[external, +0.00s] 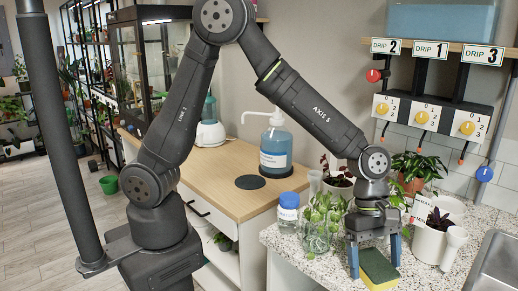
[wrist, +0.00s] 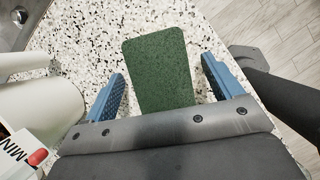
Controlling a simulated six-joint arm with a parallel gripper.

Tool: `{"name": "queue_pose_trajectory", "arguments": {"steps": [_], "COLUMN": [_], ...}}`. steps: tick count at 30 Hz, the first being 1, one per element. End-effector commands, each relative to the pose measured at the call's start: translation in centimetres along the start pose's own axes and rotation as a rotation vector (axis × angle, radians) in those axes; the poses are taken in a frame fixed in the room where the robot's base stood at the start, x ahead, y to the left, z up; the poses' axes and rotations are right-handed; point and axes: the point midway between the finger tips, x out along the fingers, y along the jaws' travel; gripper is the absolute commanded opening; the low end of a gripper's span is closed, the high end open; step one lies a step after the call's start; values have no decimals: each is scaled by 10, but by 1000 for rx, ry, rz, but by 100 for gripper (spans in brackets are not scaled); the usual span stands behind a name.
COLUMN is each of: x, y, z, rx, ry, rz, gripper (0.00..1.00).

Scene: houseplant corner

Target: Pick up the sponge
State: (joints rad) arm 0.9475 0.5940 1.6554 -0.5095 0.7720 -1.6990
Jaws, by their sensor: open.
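The sponge (external: 378,268) lies flat on the speckled counter at the front right in the external view, green on top with a yellow side. In the wrist view the sponge (wrist: 158,70) shows as a green rectangle between the fingers, its near end hidden by my gripper's body. My gripper (external: 376,258) points down over the sponge. Its two blue fingers stand apart, one on each side of the sponge; in the wrist view my gripper (wrist: 162,85) shows gaps of counter between each finger and the sponge. It holds nothing.
A glass jar with plants (external: 318,232) stands left of my gripper. A white pot (external: 430,242) with a dark plant stands close on the right, with the sink (external: 497,262) beyond. A blue-capped jar (external: 288,212) is further left. The speckled counter's edge (wrist: 240,72) is near.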

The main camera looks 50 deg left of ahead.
Motion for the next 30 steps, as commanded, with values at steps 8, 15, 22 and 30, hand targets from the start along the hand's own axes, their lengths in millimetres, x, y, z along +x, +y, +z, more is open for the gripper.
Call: {"name": "queue_pose_trajectory", "arguments": {"steps": [8, 15, 22, 30], "x": [2, 4, 4, 4], "y": [0, 0, 0, 0], "z": [-1, -2, -2, -2], "rx": [0, 0, 0, 0], "ry": [0, 0, 0, 0], "rz": [0, 0, 0, 0], "gripper": [85, 85, 81, 37]}}
